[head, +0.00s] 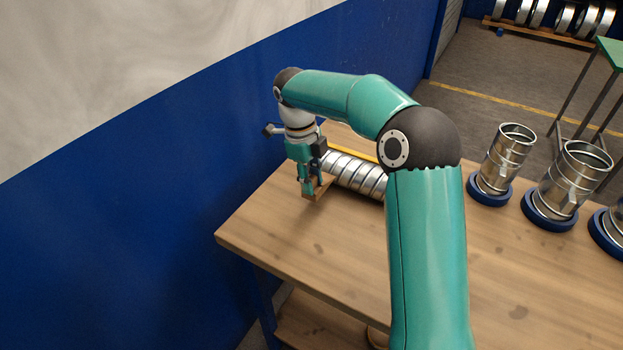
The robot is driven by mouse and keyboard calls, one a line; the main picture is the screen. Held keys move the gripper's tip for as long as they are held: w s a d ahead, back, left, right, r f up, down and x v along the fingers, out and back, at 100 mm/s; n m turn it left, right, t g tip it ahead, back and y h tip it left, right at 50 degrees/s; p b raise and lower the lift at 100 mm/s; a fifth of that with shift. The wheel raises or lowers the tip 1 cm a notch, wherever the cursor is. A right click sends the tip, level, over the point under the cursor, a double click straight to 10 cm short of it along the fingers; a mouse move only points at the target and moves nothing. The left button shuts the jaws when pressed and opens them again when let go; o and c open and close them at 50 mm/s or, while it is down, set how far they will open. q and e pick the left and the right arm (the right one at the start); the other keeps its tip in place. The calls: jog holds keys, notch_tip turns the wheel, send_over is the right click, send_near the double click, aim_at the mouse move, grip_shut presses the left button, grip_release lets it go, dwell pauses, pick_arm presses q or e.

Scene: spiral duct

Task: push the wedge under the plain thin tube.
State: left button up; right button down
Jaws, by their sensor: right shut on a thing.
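My right gripper (307,180) points down over the far left part of the wooden table. It is shut on a small brown wooden wedge (318,187), which is low at the table top, partly hidden by the fingers. A shiny metal tube (352,173) with ring-like bands lies on the table just right of the wedge. Its near end is close to the wedge; I cannot tell if they touch. My right arm hides the tube's right part. I cannot make out for sure whether this is the plain thin tube. My left gripper is not in view.
A yellow strip (352,152) lies behind the tube. Upright metal duct pieces stand in blue rings (491,190) on the table's right side. A blue wall (150,220) runs along the left. The table's front left (330,250) is clear.

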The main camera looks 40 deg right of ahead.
aim_at(324, 176)
jog(key=shift+r, duration=0.1)
jog(key=shift+w+f+b, duration=0.1)
jog(key=shift+f+b, duration=2)
jog(key=shift+f, duration=0.9)
jog(key=shift+d, duration=0.15)
jog(key=shift+w+d+r+p, duration=0.1)
jog(key=shift+w+d+p, duration=0.2)
jog(key=shift+d+p, duration=0.65)
jog(key=shift+w+d+p, duration=0.35)
jog(key=shift+d+p, duration=0.3)
jog(key=shift+d, duration=0.45)
jog(key=shift+w+d+r+p, duration=0.1)
jog(key=shift+w+d+p, duration=0.2)
jog(key=shift+d+p, duration=0.65)
jog(key=c, duration=0.8)
grip_release()
jog(key=shift+d+f, duration=0.1)
jog(key=shift+f, duration=0.05)
jog(key=shift+o, duration=0.2)
